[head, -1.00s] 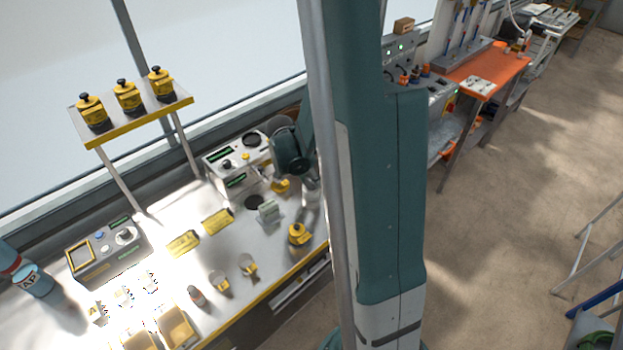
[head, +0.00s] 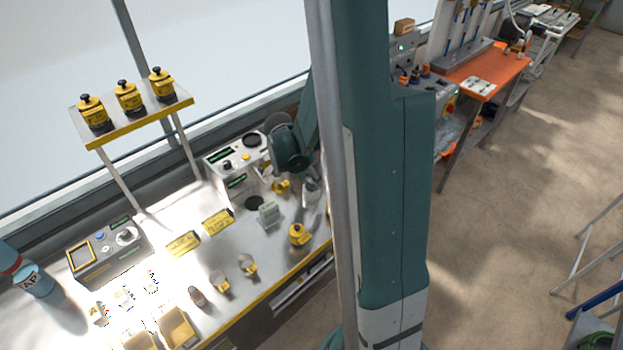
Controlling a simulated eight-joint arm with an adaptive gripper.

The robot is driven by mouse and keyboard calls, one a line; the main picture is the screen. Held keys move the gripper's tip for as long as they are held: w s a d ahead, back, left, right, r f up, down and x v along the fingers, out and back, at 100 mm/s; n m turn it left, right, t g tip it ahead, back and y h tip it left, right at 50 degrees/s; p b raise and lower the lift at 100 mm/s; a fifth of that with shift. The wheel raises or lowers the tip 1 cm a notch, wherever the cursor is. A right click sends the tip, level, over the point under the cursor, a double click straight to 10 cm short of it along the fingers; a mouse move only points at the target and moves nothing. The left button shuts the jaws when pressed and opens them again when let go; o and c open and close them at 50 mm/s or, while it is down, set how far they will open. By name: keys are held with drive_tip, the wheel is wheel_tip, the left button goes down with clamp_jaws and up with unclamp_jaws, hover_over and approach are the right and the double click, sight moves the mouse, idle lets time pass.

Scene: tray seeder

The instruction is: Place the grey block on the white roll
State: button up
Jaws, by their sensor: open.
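A pale grey block (head: 268,212) stands on the bench, left of and below my gripper in the picture. My gripper (head: 311,192) is small and partly hidden beside my arm; it is open, above the right part of the bench. I see nothing held in it. I cannot clearly make out a white roll; my large arm link hides the area to the right of the gripper.
A yellow-capped weight (head: 299,235) stands near the bench's front edge. A grey instrument (head: 235,165) is behind the block, and yellow plates (head: 217,222) lie to its left. Two small cups (head: 248,265) stand near the front. Yellow bins (head: 176,328) sit at the lower left.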

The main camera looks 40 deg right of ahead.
drive_tip(key=p+v, duration=0.1)
drive_tip(key=v, duration=0.9)
drive_tip(key=shift+a+r, duration=0.15)
drive_tip(key=shift+a, duration=0.05)
idle(0.6)
drive_tip(key=s+a+r+n+t+y, duration=0.1)
drive_tip(key=s+a+r+n, duration=0.3)
drive_tip(key=a, duration=0.5)
drive_tip(key=s+a+r+n+t+y, duration=0.2)
drive_tip(key=s+a+r+n+t, duration=0.1)
drive_tip(key=a+r+n, duration=0.4)
drive_tip(key=s+a+r+n+t+y, duration=0.1)
drive_tip(key=s+a+r+n+t, duration=0.2)
drive_tip(key=a, duration=0.9)
wheel_tip(320, 180, up, 3)
drive_tip(key=s+n, duration=0.2)
drive_tip(key=n, duration=0.2)
drive_tip(key=shift+a, duration=0.25)
